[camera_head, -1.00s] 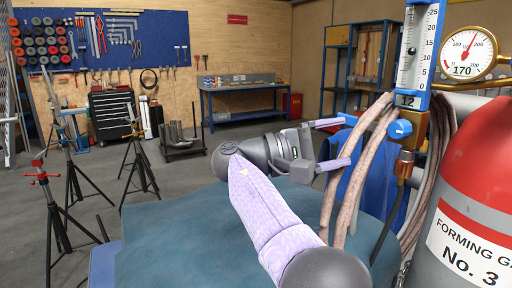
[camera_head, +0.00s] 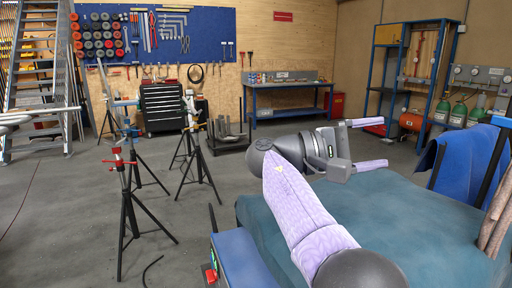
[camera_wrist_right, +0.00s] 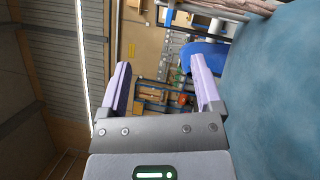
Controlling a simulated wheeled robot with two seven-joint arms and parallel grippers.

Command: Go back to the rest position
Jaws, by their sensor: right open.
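My right gripper (camera_head: 368,144) reaches out over the teal-covered surface in the head view, with its arm coming up from the lower middle. Its two pale lilac fingers are spread apart with nothing between them. In the right wrist view the same gripper (camera_wrist_right: 160,85) also shows its fingers wide apart and empty. My left gripper is not in the head view.
The teal cover (camera_head: 390,215) lies below my right arm. Pinkish-brown hoses (camera_head: 497,220) and a blue cloth (camera_head: 465,165) are at the right. Black tripod stands (camera_head: 128,205), a tool chest (camera_head: 163,108) and a blue workbench (camera_head: 290,92) stand beyond. The floor at left is largely open.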

